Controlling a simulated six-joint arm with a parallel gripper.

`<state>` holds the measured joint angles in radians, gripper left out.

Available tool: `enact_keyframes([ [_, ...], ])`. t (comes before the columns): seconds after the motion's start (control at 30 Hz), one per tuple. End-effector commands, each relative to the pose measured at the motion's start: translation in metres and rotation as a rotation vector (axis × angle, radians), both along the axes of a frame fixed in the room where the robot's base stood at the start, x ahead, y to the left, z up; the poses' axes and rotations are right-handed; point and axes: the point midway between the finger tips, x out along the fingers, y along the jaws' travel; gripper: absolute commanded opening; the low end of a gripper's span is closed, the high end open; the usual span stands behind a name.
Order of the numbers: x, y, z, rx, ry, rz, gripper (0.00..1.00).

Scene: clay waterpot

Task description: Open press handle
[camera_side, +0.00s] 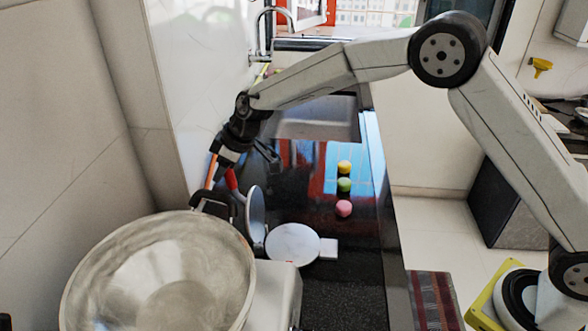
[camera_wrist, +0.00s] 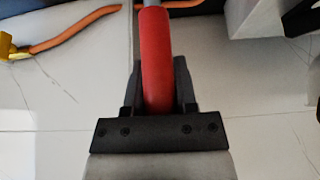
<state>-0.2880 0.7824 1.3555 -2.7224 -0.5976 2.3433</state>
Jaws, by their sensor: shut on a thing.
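The press shows in the side view with a round pale base plate (camera_side: 293,243) lying flat and a round upper plate (camera_side: 256,216) standing raised, close to upright, at its left edge. Its red handle (camera_side: 232,182) points up and to the left from the upper plate. My gripper (camera_side: 225,165) is at the upper part of this handle. In the wrist view the red handle (camera_wrist: 157,60) runs between the two black fingers of my gripper (camera_wrist: 158,88), which is shut on it. The press plates are not clear in the wrist view.
A large metal bowl (camera_side: 160,275) stands at the front left, close to the press. Yellow, green and pink balls (camera_side: 344,184) lie on the dark counter (camera_side: 350,290) to the right. A sink (camera_side: 315,118) is behind. A wall is close on the left.

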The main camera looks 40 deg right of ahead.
Motion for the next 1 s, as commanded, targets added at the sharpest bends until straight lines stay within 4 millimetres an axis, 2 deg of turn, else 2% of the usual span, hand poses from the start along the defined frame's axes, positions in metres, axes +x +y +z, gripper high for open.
enact_keyframes([
  [1.0, 0.011, 0.012, -0.007, 0.000, 0.001, 0.000, 0.14],
])
